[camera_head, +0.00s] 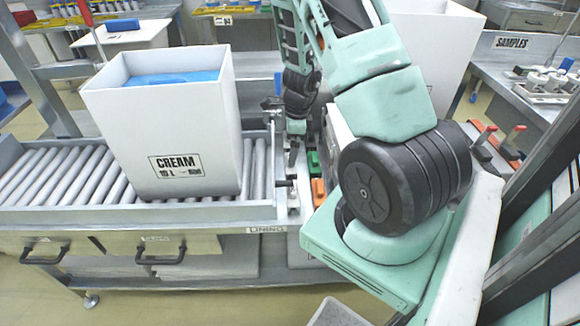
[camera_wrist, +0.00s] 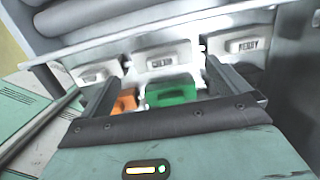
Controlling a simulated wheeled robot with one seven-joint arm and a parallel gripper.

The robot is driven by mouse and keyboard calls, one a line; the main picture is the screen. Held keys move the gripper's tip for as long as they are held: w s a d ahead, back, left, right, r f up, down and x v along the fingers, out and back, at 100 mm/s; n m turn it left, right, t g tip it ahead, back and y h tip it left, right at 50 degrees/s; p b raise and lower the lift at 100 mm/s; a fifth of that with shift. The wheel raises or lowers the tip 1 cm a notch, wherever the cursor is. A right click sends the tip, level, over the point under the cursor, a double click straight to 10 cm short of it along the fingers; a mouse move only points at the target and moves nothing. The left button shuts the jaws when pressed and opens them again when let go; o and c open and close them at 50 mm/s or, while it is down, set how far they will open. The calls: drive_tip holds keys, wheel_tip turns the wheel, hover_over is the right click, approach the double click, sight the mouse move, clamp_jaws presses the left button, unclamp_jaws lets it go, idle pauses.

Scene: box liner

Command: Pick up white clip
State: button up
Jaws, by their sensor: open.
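My gripper (camera_wrist: 160,74) is open in the wrist view, its two dark fingers spread wide with no object visibly gripped. In the head view my gripper (camera_head: 294,152) hangs beside the right end of the roller conveyor. An orange clip-like piece (camera_wrist: 125,101) and a green one (camera_wrist: 172,93) lie between the fingers in the wrist view. The green piece (camera_head: 313,162) and the orange piece (camera_head: 318,190) also show in the head view.
A tall white box marked CREAM 10 L (camera_head: 160,130), with blue liner inside, stands on the roller conveyor (camera_head: 60,170). Another white box (camera_head: 440,40) stands behind my arm. A SAMPLES bench (camera_head: 487,68) is at the right. The rollers left of the CREAM box are bare.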

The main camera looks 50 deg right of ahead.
wheel_tip(320, 180, down, 6)
drive_tip(key=shift+w+d+r+b, duration=0.1)
drive_tip(key=shift+w+r+b, duration=0.1)
drive_tip(key=shift+b, duration=0.25)
drive_tip(key=c, duration=0.7)
